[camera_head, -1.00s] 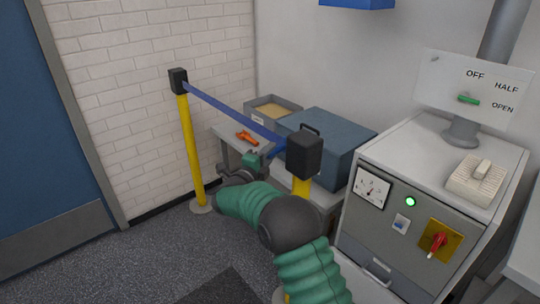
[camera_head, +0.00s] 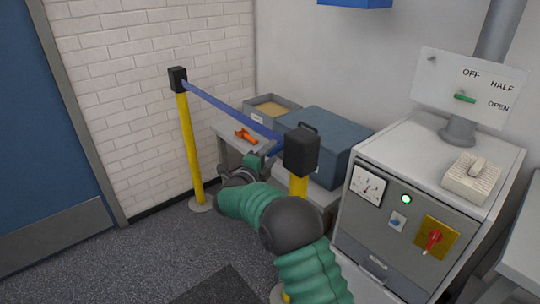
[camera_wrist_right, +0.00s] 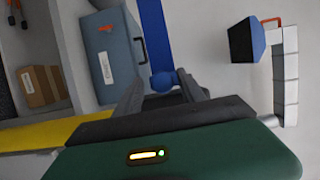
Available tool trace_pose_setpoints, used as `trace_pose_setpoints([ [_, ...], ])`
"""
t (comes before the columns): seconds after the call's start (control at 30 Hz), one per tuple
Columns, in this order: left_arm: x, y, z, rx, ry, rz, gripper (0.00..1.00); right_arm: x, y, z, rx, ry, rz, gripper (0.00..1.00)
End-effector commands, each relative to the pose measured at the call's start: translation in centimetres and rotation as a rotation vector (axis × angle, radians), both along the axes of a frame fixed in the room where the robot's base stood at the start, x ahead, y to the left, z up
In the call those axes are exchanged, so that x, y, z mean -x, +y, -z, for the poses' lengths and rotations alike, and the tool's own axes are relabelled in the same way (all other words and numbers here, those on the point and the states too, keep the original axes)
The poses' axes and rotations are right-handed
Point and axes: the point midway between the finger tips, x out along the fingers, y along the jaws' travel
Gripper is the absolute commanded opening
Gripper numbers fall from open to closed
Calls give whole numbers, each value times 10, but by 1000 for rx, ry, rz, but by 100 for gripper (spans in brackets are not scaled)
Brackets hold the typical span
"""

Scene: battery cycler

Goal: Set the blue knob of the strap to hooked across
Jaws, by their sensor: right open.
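The blue strap (camera_head: 228,108) runs from the black head of the left yellow post (camera_head: 184,120) towards the black head of the right yellow post (camera_head: 301,150). In the right wrist view the strap (camera_wrist_right: 156,35) comes down to the blue knob (camera_wrist_right: 163,81). My right gripper (camera_wrist_right: 161,88) is open, its two grey fingers on either side of the knob; I cannot tell whether they touch it. In the head view my right gripper (camera_head: 268,153) is beside the right post head, its fingertips mostly hidden. Whether the strap end is hooked there is hidden. My left gripper is not in view.
A blue-grey case (camera_head: 335,140) with a black handle stands behind the right post, beside a grey tray (camera_head: 272,108). An orange tool (camera_head: 245,136) lies on the bench. A grey cabinet (camera_head: 385,226) with a red switch stands right. Floor at left is clear.

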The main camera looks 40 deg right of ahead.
Motion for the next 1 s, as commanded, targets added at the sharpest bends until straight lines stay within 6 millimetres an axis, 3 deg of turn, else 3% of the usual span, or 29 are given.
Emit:
trace_pose_setpoints([
  [0.13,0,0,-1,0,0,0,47,2,6,-2,0,-1,-2,47],
  [0.23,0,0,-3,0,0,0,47,9,21,-2,0,0,-3,47],
  [0.7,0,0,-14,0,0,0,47,67,133,0,0,2,-3,47],
  [0.8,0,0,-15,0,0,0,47,73,146,0,-1,0,-2,47],
  [1.0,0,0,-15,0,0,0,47,76,151,1,0,1,1,47],
])
